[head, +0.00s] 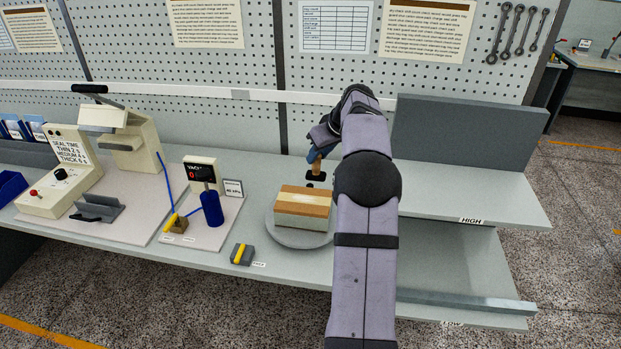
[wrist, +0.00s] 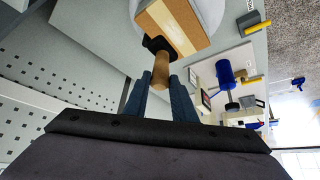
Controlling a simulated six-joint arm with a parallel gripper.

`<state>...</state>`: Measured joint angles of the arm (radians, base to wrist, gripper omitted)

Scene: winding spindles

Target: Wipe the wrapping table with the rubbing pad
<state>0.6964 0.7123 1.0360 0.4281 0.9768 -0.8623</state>
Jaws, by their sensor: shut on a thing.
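My gripper (head: 316,157) is shut on the wooden handle of a tool with a dark, flat end, which looks like the rubbing pad (head: 316,177). In the wrist view the handle (wrist: 160,72) stands between the two blue fingers, with the black end beyond it. The tool is roughly upright, just behind a wood-topped block with a pale band (head: 303,201). That block rests on a round grey disc (head: 288,236), possibly the wrapping table. I cannot tell whether the pad touches the block or a surface. My arm hides the disc's right side.
A yellow and grey block (head: 242,254) lies near the bench's front edge. A gauge stand with a blue cylinder (head: 212,209) and a sealing machine (head: 62,172) stand to the left. A grey shelf unit (head: 470,190) stands to the right, and a pegboard wall behind.

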